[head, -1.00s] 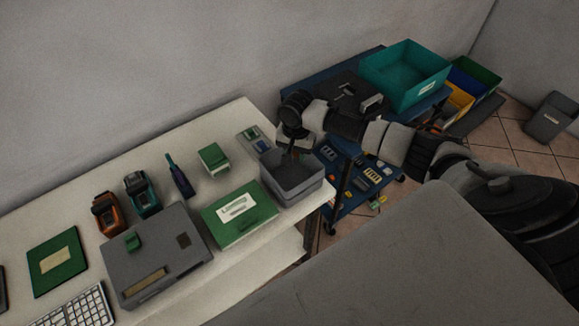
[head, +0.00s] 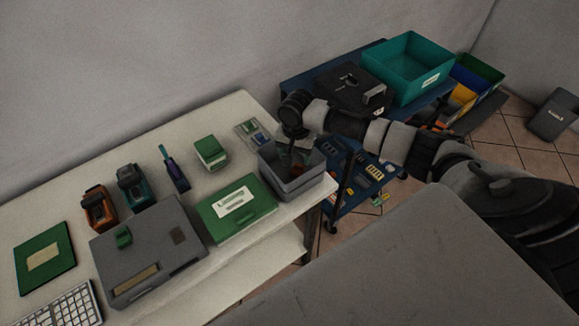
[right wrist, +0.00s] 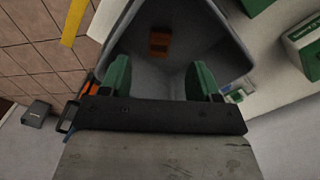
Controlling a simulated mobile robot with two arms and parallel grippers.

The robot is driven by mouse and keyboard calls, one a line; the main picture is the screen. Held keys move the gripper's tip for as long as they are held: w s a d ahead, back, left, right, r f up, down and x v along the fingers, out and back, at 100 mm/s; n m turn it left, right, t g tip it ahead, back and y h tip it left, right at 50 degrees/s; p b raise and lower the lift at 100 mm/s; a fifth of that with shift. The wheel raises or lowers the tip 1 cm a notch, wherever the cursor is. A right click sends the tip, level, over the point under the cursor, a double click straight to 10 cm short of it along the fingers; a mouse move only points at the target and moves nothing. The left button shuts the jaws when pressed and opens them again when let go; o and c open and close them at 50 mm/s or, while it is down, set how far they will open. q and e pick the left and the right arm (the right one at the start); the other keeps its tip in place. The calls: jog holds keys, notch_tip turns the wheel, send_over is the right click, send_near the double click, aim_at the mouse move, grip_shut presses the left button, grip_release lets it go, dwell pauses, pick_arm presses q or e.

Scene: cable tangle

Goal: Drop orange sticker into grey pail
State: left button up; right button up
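The grey pail (head: 300,187) stands at the right end of the white table. My right gripper (head: 297,158) points down at the pail's mouth in the head view. In the right wrist view its two green fingertips (right wrist: 159,80) are well apart with nothing between them. A small orange piece, which looks like the orange sticker (right wrist: 160,44), shows inside the pail beyond the fingertips. It looks clear of both fingers, but I cannot tell whether it rests on the pail's floor. My left gripper is not in view.
A green box (head: 237,208) and a grey case (head: 150,255) stand left of the pail. A small green-and-white box (head: 211,153) is behind.

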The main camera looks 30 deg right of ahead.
notch_tip(320, 180, up, 11)
jog(key=b, duration=0.1)
dwell(0.6)
jog(key=shift+f, duration=0.15)
